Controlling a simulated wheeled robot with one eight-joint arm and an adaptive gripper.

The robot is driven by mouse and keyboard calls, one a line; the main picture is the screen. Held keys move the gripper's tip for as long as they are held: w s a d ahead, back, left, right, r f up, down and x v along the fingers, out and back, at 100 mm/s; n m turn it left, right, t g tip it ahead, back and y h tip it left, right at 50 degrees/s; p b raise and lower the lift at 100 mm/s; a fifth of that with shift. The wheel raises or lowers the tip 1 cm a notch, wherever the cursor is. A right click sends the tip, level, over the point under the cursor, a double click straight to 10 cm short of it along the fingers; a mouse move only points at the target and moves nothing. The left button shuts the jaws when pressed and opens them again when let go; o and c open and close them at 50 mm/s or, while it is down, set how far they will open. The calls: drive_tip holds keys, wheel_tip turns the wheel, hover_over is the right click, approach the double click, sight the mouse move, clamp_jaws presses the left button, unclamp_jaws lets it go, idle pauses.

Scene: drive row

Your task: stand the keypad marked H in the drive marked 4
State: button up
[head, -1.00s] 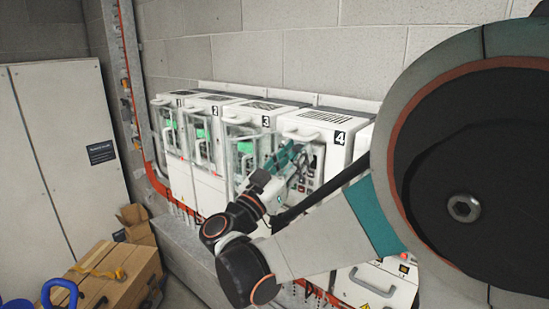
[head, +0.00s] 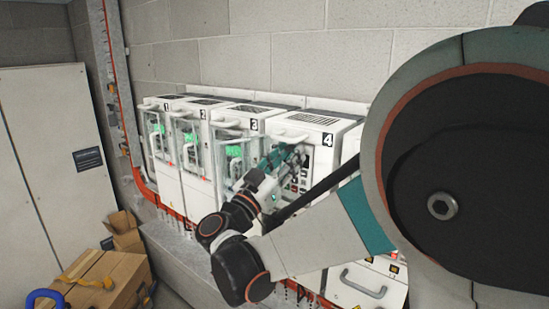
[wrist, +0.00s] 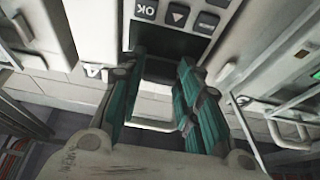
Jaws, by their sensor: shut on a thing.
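The drive marked 4 (head: 320,128) is the nearest white cabinet in the row, with a dark recess and buttons on its front. My gripper (head: 283,158) is at the upper part of that front. In the wrist view its teal fingers (wrist: 160,95) are closed around the end of a keypad (wrist: 178,14). The keypad's dark screen and its keys, OK and an arrow among them, show beyond the fingertips. Its letter is not visible. I cannot tell whether it sits in the recess or is just in front of it.
Drives 3 (head: 247,112), 2 (head: 205,104) and 1 (head: 167,102) stand to the left with clear doors standing out. Cardboard boxes (head: 105,285) lie at lower left by a grey cabinet (head: 55,170). My arm covers much of the right side.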

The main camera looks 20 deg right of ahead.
drive_tip(key=shift+f, duration=0.1)
idle(0.3)
wheel_tip(320, 180, down, 2)
drive_tip(key=shift+f+b, duration=0.25)
drive_tip(key=shift+b, duration=1)
drive_tip(key=o, duration=1.1)
